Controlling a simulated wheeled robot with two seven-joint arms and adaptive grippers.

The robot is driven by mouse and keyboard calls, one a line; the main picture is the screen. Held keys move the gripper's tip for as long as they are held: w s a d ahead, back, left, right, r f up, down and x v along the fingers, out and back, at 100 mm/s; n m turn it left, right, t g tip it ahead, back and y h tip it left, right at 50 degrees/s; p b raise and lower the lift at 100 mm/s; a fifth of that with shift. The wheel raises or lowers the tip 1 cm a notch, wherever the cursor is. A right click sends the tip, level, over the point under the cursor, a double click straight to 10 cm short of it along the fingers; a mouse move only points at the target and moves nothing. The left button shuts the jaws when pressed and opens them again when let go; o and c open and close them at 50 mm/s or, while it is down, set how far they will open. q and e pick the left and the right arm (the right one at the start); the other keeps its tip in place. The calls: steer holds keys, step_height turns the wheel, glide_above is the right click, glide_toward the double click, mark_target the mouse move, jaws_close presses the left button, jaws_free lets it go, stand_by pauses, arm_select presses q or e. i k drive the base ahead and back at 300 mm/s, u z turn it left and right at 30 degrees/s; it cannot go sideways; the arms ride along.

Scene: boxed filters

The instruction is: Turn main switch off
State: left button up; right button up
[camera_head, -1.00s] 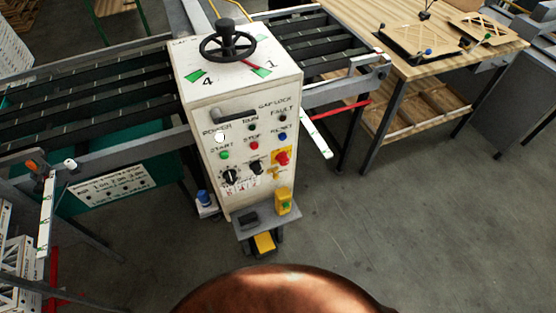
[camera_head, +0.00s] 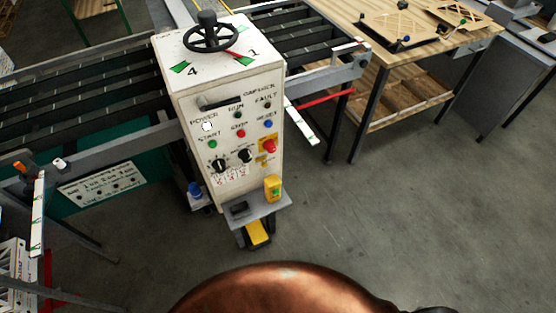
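A white control cabinet (camera_head: 232,130) stands in the middle of the head view. Its front panel carries a white POWER lamp (camera_head: 207,126), a green START button (camera_head: 212,144), a red STOP button (camera_head: 240,133) and a blue RESET button (camera_head: 268,124). Two black rotary knobs sit lower, one at the left (camera_head: 219,166) and one beside it (camera_head: 245,156). A red knob on a yellow plate (camera_head: 269,146) is at the right of the panel. I cannot read which one is labelled as the main switch. Neither gripper is in view.
A black handwheel (camera_head: 210,36) tops the cabinet. A wooden workbench (camera_head: 375,45) stands at the right. Grey floor in front right is clear.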

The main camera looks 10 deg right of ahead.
mark_target(270, 145)
steer(key=k, duration=0.35)
steer(key=u, duration=1.15)
steer(key=i, duration=0.65)
steer(key=z, duration=1.2)
